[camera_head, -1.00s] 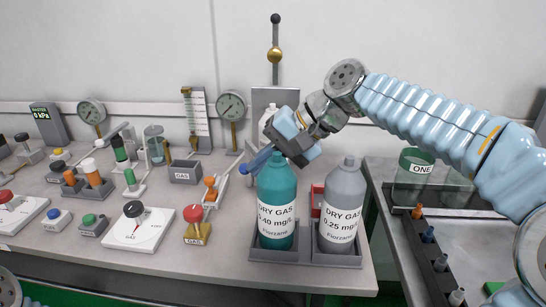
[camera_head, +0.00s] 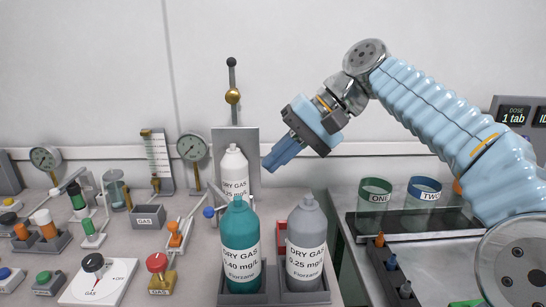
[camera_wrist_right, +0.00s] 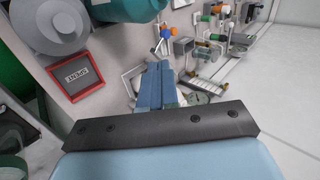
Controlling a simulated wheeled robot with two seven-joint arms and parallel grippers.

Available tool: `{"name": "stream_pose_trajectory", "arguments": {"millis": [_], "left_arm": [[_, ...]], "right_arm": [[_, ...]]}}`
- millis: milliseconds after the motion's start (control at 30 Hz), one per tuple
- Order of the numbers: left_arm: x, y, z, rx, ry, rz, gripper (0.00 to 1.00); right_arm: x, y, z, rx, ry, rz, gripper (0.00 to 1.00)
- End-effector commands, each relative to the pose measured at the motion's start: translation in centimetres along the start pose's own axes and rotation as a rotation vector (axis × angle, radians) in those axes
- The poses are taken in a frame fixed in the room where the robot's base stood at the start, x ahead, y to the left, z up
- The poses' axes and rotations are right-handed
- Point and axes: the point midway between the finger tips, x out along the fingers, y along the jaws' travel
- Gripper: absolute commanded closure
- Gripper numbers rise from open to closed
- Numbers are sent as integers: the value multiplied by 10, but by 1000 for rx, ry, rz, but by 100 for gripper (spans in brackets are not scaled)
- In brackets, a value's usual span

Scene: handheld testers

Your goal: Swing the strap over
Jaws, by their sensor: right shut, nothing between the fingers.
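A thin grey bar with a blue ball knob (camera_head: 209,212) stands by the white gas cylinder (camera_head: 235,172), left of the teal cylinder; I take it for the strap. The blue knob also shows in the right wrist view (camera_wrist_right: 165,32). How the bar lies around the white cylinder is partly hidden by the teal cylinder (camera_head: 240,245). My right gripper (camera_head: 270,164) is shut and empty, in the air above and right of the teal cylinder's top, apart from the knob. Its closed blue fingers show in the wrist view (camera_wrist_right: 155,85). My left gripper is not in view.
A grey cylinder (camera_head: 306,240) stands beside the teal one in a grey holder. A red frame (camera_wrist_right: 75,77) lies behind it. Gauges, switches and valves crowd the bench to the left. Cups marked ONE (camera_head: 374,206) and TWO (camera_head: 422,205) stand right. The air above is clear.

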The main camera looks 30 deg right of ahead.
Motion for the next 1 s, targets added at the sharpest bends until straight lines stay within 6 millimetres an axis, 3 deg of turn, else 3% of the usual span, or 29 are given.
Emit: {"name": "stream_pose_trajectory", "arguments": {"millis": [200,300,467,867,1000], "left_arm": [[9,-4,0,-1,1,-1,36],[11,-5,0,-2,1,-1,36],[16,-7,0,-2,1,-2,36],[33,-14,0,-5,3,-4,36],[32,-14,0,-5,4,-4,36]], "right_arm": [[2,-15,-9,-407,53,222,100],[2,-19,-13,-510,64,278,100],[18,-14,-15,-526,64,288,100],[98,7,-26,-524,64,286,100],[114,-4,-17,-526,65,286,100]]}}
